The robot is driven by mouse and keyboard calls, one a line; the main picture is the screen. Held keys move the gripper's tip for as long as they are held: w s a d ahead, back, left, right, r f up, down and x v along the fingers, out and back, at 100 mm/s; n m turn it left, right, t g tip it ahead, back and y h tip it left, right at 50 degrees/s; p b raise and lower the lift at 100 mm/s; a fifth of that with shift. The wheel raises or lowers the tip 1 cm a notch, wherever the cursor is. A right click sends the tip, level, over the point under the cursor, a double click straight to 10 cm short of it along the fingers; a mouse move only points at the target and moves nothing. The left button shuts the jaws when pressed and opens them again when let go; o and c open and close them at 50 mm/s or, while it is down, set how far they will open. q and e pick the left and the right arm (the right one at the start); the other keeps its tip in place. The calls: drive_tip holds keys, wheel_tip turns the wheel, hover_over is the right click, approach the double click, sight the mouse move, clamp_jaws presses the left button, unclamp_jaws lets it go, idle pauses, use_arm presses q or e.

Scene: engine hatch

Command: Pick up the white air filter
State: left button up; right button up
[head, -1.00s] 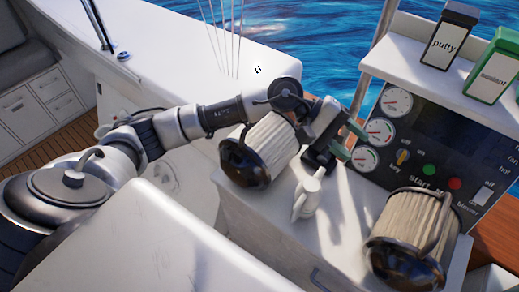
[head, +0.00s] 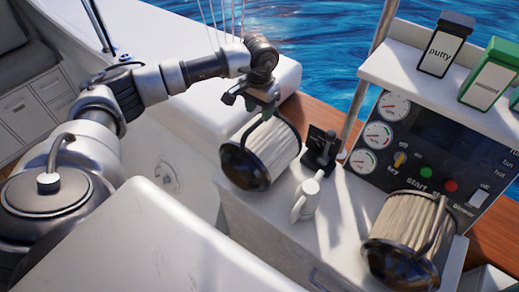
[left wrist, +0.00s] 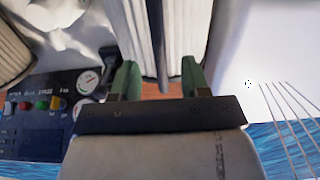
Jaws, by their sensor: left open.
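The white air filter (head: 275,146), a pleated cylinder with a dark cap and a thin handle, lies tilted on the left part of the white console. My left gripper (head: 262,106) is just above its far upper end, open and pointing down. In the left wrist view the white pleats (left wrist: 178,35) fill the upper middle. The green fingertips of my left gripper (left wrist: 160,75) stand apart, with the grey handle between them. I cannot tell whether they touch the filter. My right gripper is not in view.
A second, creamier filter (head: 402,225) lies at the right of the console. A white jug-like item (head: 307,198) and a black lever (head: 320,148) stand between the filters. A gauge panel (head: 430,150) and a shelf with putty (head: 446,45) are behind at right.

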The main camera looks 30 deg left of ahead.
sight(260, 119)
use_arm(q)
wheel_tip(260, 119, down, 4)
drive_tip(key=p, duration=0.2)
drive_tip(key=shift+f+p, duration=0.15)
drive_tip(key=shift+p, duration=0.2)
drive_tip(key=shift+f, duration=0.35)
clamp_jaws()
drive_tip(key=shift+r, duration=0.1)
drive_tip(key=shift+w+r, duration=0.1)
idle(0.5)
